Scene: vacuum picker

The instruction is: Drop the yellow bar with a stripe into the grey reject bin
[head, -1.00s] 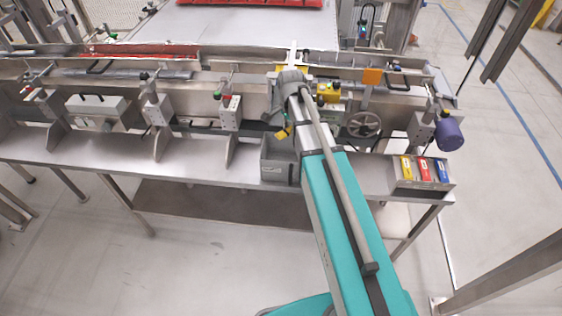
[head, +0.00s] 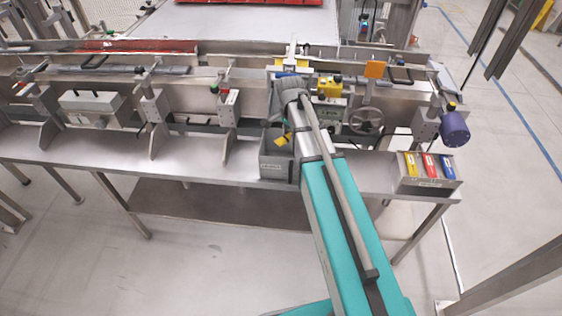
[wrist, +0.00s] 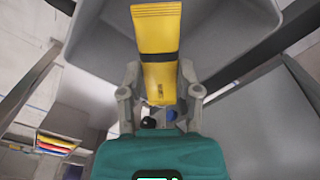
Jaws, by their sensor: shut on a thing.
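The yellow bar with a dark stripe (wrist: 155,28) is held between the two fingers of my gripper (wrist: 161,88) in the wrist view. The fingers grip it near its lower end in that picture, and the rest sticks out past them. In the head view the bar (head: 284,139) shows as a small yellow and black piece at the mouth of the grey reject bin (head: 274,165). My arm hides part of the bin, and the fingers are hard to make out there. In the wrist view the grey bin (wrist: 95,38) lies behind the bar.
A sorting box (head: 428,186) with yellow, red and blue pieces stands at the bench's right end. The steel conveyor line (head: 200,100) with brackets and a handwheel (head: 366,121) runs behind the bin. The bench top (head: 90,155) left of the bin is mostly clear.

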